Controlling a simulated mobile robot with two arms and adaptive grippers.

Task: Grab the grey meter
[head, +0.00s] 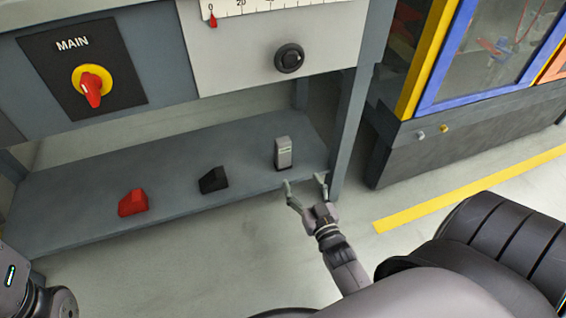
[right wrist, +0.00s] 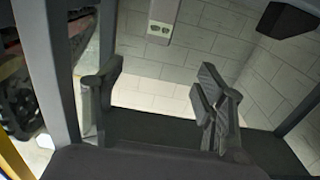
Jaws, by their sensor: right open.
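The grey meter (head: 283,152) is a small upright box with a paler front. It stands on the lower shelf near its right end in the head view. My right gripper (head: 306,186) is open and empty, in front of the meter and slightly to its right, apart from it. In the right wrist view the open fingers (right wrist: 157,92) have nothing between them. A grey box with two small greenish spots, which looks like the meter (right wrist: 162,20), shows at the top, beyond the fingers. My left gripper is not in view; only part of my left arm shows.
A black block (head: 213,179) and a red block (head: 133,202) stand left of the meter on the shelf (head: 75,195). A bench leg (head: 349,130) rises close right of the gripper. The bench panel with a black knob (head: 289,58) overhangs the shelf.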

